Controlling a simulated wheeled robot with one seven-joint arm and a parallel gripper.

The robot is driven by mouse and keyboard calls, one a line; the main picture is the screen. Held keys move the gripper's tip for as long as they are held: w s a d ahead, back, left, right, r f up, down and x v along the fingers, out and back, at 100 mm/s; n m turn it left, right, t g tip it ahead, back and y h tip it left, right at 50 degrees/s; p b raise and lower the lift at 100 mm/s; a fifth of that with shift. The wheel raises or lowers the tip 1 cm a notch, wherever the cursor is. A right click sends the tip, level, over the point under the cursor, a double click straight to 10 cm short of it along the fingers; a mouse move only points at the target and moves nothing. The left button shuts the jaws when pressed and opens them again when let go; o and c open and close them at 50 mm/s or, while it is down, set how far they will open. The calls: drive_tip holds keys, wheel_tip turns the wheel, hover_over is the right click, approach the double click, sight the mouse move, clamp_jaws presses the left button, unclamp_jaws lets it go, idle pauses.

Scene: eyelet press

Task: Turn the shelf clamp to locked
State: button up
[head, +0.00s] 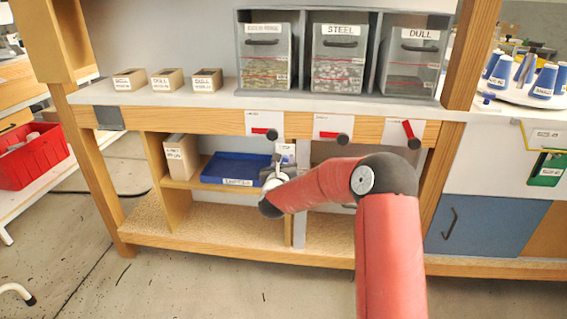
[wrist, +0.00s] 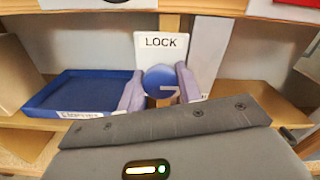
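The shelf clamp shows in the wrist view as a round blue knob (wrist: 158,78) in front of an upright post. A white plate marked LOCK (wrist: 162,44) is right above it. A small pale mark is at the knob's lower right; I cannot tell which setting it shows. My gripper (wrist: 160,82) is open, its two pale purple fingers to the left and right of the knob. I cannot tell whether they touch it. In the head view my gripper (head: 274,176) is at the post under the small white plate (head: 285,149), and my arm and gripper hide the knob.
A blue tray (head: 236,168) lies on the shelf close to the left, beside a cardboard box (head: 181,160). Labelled bins (head: 340,58) stand on the bench. The floor in front is clear.

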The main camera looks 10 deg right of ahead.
drive_tip(key=c, duration=0.4)
drive_tip(key=shift+f+b, duration=0.1)
drive_tip(key=shift+b, duration=0.25)
drive_tip(key=n+b, duration=0.2)
drive_tip(key=b, duration=0.1)
drive_tip(key=shift+f+n+b, duration=0.25)
drive_tip(key=shift+n+b, duration=0.05)
drive_tip(key=n+b, duration=0.3)
drive_tip(key=b, duration=0.1)
drive_tip(key=shift+a+n, duration=0.1)
drive_tip(key=shift+n, duration=0.2)
drive_tip(key=n+b, duration=0.2)
drive_tip(key=n, duration=0.1)
drive_tip(key=shift+r+n, duration=0.1)
drive_tip(key=shift+n, duration=0.2)
drive_tip(key=n+b, duration=0.1)
drive_tip(key=n, duration=0.2)
drive_tip(key=shift+n+b, duration=0.3)
drive_tip(key=shift+b, duration=0.05)
drive_tip(key=shift+n, duration=2.2)
